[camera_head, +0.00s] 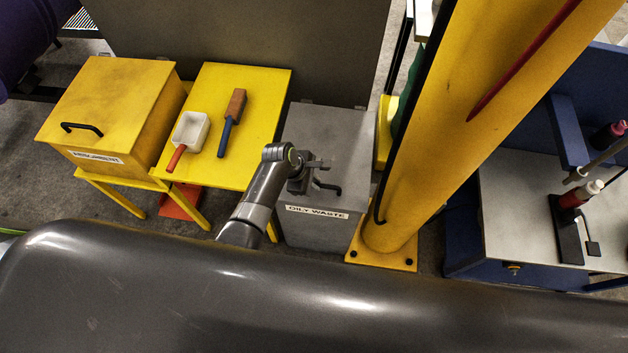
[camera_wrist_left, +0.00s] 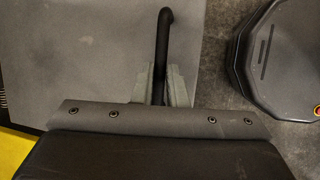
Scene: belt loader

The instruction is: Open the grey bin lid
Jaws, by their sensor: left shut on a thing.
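The grey bin (camera_head: 314,234) stands on the floor right of the yellow table, with an "OILY WASTE" label on its front. Its grey lid (camera_head: 330,130) looks closed and flat. A black handle (camera_head: 328,187) sits near the lid's front edge; it also shows in the left wrist view (camera_wrist_left: 163,45). My left gripper (camera_head: 318,177) is over the front of the lid. In the left wrist view its two fingers (camera_wrist_left: 153,85) are shut on the handle, one on each side. My right gripper is in neither view.
A yellow table (camera_head: 262,85) holds a white scoop (camera_head: 190,131) and a brush (camera_head: 234,108). A yellow lidded box (camera_head: 110,100) stands at left. A thick yellow post (camera_head: 440,130) rises close to the bin's right side. A grey panel stands behind.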

